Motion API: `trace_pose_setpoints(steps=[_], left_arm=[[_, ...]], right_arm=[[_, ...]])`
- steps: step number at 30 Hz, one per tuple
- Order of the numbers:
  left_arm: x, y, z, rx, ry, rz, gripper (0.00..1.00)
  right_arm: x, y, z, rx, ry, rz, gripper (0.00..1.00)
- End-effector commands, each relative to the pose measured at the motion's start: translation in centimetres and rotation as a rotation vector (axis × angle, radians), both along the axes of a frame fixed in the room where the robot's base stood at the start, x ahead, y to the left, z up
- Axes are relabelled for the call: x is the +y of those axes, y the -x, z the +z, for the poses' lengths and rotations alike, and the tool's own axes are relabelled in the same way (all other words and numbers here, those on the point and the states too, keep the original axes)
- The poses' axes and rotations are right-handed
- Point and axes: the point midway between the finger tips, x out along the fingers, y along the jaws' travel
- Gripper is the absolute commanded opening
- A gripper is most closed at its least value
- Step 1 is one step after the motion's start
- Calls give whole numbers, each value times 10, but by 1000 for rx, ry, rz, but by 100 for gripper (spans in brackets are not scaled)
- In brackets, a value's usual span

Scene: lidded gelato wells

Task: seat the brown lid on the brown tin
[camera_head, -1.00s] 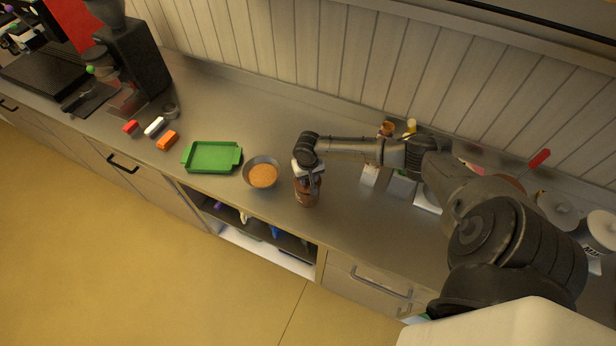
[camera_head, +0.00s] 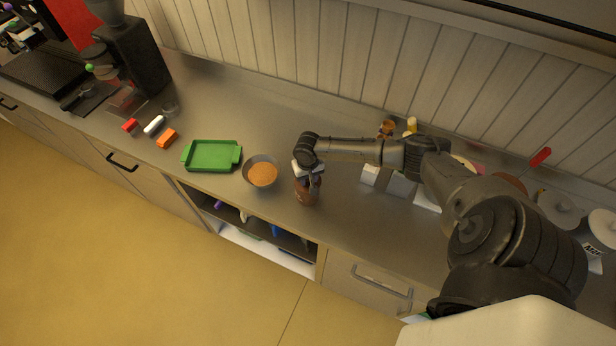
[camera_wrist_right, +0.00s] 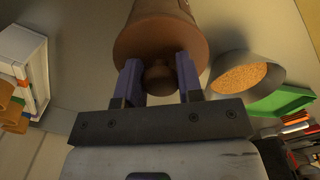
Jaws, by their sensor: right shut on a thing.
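The brown tin (camera_head: 306,195) stands upright on the steel counter in the head view, right of the bowl, below my right gripper (camera_head: 308,174). In the right wrist view, the brown lid (camera_wrist_right: 128,45) lies over the end of the tin (camera_wrist_right: 160,8). The lid's round knob (camera_wrist_right: 158,78) is between the two fingers of my right gripper (camera_wrist_right: 158,84), which is shut on it. Lid and tin look in line, but I cannot tell whether the lid sits fully down. My left gripper is not in view.
A metal bowl with orange-brown contents (camera_head: 262,174) stands close left of the tin, then a green tray (camera_head: 212,156). Red, white and orange blocks (camera_head: 167,139) lie farther left. White containers (camera_head: 370,174) and round grey lids (camera_head: 558,211) are right. The counter's front edge is near the tin.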

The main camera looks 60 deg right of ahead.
Motion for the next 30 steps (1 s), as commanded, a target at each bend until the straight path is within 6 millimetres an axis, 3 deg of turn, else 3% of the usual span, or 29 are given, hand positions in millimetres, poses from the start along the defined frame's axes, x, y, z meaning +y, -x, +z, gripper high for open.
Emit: trace_pose_setpoints(steps=[22,23,25,30], left_arm=[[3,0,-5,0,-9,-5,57],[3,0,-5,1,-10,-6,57],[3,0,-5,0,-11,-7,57],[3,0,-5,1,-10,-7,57]], right_arm=[[1,0,-11,-1,-1,1,1],[0,0,-11,-1,-1,1,37],[0,0,-11,-1,-1,1,42],[0,0,-11,0,0,1,42]])
